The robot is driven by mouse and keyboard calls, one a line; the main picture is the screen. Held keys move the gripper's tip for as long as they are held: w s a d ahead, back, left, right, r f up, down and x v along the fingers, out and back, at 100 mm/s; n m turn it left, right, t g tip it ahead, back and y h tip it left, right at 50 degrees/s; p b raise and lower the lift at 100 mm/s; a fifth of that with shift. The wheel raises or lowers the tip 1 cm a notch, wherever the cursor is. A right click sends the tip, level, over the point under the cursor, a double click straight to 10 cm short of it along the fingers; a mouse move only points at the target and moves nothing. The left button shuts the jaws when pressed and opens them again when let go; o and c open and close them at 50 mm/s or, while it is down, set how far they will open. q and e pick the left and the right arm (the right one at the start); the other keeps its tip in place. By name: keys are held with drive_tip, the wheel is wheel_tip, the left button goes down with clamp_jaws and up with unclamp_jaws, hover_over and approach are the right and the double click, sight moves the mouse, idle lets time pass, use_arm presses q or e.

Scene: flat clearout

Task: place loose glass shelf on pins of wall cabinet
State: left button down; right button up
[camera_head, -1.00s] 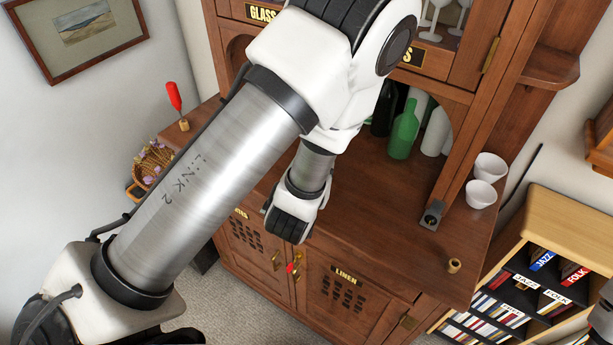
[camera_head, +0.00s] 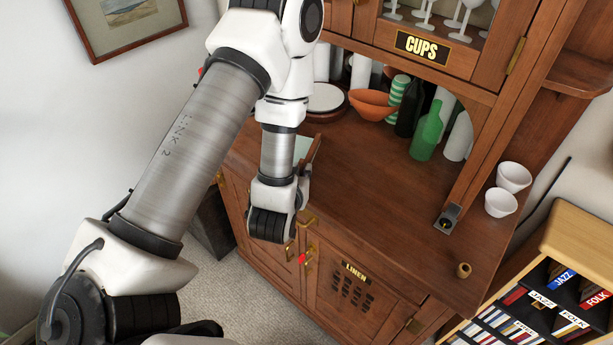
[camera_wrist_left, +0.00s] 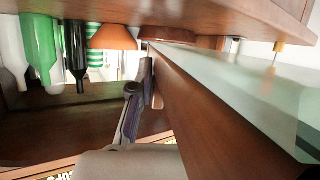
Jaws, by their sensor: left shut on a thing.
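The glass shelf (camera_wrist_left: 245,88) is a pale green pane with a brown wooden strip along one edge. It runs from the middle to the right of the left wrist view. In the head view only a small part of the glass (camera_head: 302,147) shows, behind my left arm. My left gripper (camera_wrist_left: 146,82) is shut on the strip edge of the shelf, over the counter's left part. The wooden cabinet (camera_head: 485,88) has a glazed door marked CUPS. I cannot make out the shelf pins. My right gripper is not in view.
On the counter (camera_head: 390,210) stand a green bottle (camera_head: 427,132), a dark bottle (camera_head: 408,110), an orange bowl (camera_head: 372,104) and two white cups (camera_head: 507,190). A small brass-coloured ring (camera_head: 463,270) sits near the right edge. The counter's middle is clear.

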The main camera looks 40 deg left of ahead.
sight(305, 150)
use_arm(q)
drive_tip(key=b+x, duration=0.2)
drive_tip(key=b, duration=0.1)
drive_tip(key=shift+w+a+r+p, duration=0.4)
drive_tip(key=shift+w+r+p, duration=0.25)
drive_tip(key=shift+p, duration=0.35)
drive_tip(key=w, duration=0.1)
drive_tip(key=w+a, duration=0.1)
drive_tip(key=w+a+p, duration=0.1)
drive_tip(key=shift+w+f, duration=0.15)
drive_tip(key=shift+f, duration=0.15)
wheel_tip(305, 150, down, 3)
drive_tip(key=shift+p, duration=0.4)
drive_tip(key=shift+d+f, duration=0.1)
drive_tip(key=shift+f, duration=0.35)
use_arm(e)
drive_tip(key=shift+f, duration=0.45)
use_arm(q)
drive_tip(key=c, duration=1.1)
unclamp_jaws()
